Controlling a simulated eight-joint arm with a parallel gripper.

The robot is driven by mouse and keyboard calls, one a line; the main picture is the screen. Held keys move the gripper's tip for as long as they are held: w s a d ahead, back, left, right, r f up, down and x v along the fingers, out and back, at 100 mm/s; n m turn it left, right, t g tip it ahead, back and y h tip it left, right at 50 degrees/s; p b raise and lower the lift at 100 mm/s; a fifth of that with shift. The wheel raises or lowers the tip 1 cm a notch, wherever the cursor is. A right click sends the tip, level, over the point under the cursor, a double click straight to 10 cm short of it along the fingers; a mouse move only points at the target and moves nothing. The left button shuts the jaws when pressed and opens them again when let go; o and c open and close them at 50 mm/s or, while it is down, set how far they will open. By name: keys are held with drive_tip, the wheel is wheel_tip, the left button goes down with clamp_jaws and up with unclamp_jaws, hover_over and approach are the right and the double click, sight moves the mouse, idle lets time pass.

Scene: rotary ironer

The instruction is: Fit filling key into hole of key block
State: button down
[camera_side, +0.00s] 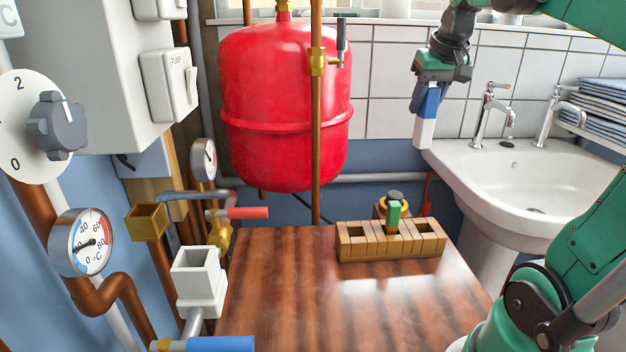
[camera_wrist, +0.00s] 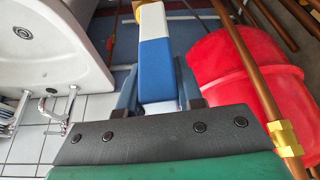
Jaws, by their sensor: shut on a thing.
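The filling key, a bar with a blue band and a white end, hangs from my gripper (camera_side: 432,84) in the side view; its blue part (camera_side: 428,100) is above its white end (camera_side: 424,132). My gripper is shut on it, high in front of the tiled wall. In the wrist view, the key (camera_wrist: 155,62) extends away from my gripper (camera_wrist: 160,100), white end farthest. The key block (camera_side: 202,292) appears to be the white fitting with a square, upward-facing hole at lower left in the side view. The key is well apart from it. The block does not show clearly in the wrist view.
A wooden rack (camera_side: 345,252) with slots and a green piece (camera_side: 394,215) stands on the wooden table (camera_side: 300,320). A sink (camera_side: 530,185) is at right. The table's front is clear.

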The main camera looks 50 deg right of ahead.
drive_tip(key=s+d+f+m, duration=0.1)
drive_tip(key=s+d, duration=0.1)
drive_tip(key=s, duration=0.1)
approach(419, 219)
drive_tip(key=w, duration=0.2)
drive_tip(key=shift+h, duration=0.3)
drive_tip(key=shift+s+d+f, duration=0.15)
drive_tip(key=shift+f, duration=0.9)
drive_tip(key=shift+s+d+f, duration=0.1)
drive_tip(key=shift+d+f, duration=0.05)
drive_tip(key=shift+f, duration=0.95)
drive_tip(key=shift+f, duration=0.15)
drive_tip(key=c, duration=0.6)
unclamp_jaws()
